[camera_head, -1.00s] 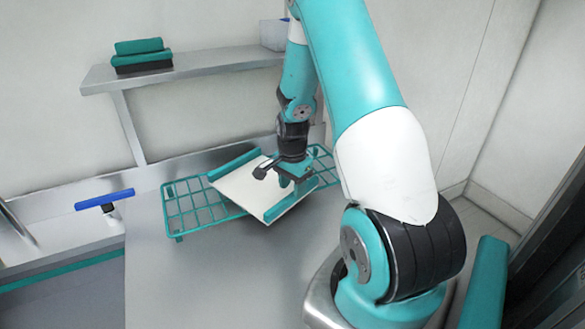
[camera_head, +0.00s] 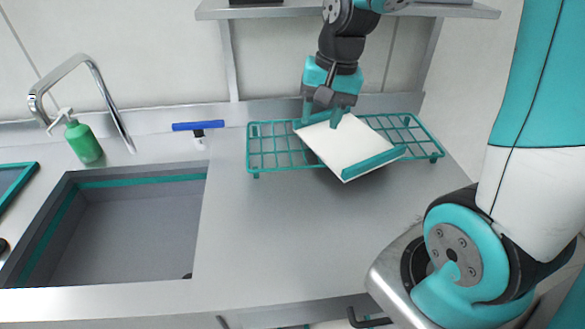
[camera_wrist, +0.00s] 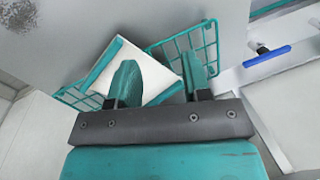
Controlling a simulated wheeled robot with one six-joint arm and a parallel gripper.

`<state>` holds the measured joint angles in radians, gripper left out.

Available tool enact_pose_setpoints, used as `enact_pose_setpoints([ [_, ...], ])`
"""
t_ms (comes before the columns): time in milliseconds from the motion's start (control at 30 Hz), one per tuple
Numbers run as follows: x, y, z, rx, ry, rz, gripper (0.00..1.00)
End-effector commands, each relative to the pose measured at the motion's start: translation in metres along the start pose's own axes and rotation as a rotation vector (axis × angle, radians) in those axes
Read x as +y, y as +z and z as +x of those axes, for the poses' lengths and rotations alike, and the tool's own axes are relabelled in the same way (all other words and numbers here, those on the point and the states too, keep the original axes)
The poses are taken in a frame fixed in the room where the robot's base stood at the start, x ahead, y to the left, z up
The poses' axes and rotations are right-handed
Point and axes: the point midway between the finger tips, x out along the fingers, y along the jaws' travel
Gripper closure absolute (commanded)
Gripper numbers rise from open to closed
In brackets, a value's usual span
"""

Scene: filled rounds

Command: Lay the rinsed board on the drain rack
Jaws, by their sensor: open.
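The board (camera_head: 345,148) is white with teal strips along two opposite edges. It lies skewed across the teal wire drain rack (camera_head: 272,152), and its near corner sticks out past the rack's front rail. My gripper (camera_head: 323,117) is at the board's far edge, pointing down, with its fingers apart. In the wrist view the board (camera_wrist: 157,82) shows behind and between the two open fingers (camera_wrist: 160,75), and the rack (camera_wrist: 203,42) shows on both sides. Whether a finger touches the board, I cannot tell.
A sink (camera_head: 120,235) with a tap (camera_head: 88,75) and a green bottle (camera_head: 84,143) is at the left. A shelf (camera_head: 285,11) hangs above. The counter (camera_head: 285,235) in front is clear.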

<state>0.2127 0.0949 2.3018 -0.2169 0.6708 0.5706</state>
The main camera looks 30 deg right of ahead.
Motion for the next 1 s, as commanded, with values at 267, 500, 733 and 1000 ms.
enact_pose_setpoints([
  [267, -0.056, 0.189, -0.033, -0.088, -0.185, -1.046, 0.56],
  [500, -0.052, 0.222, -0.037, -0.106, -0.226, -1.246, 0.56],
  [733, -0.052, 0.221, -0.037, -0.105, -0.225, -1.24, 0.56],
  [1000, -0.052, 0.22, -0.037, -0.104, -0.225, -1.238, 0.56],
])
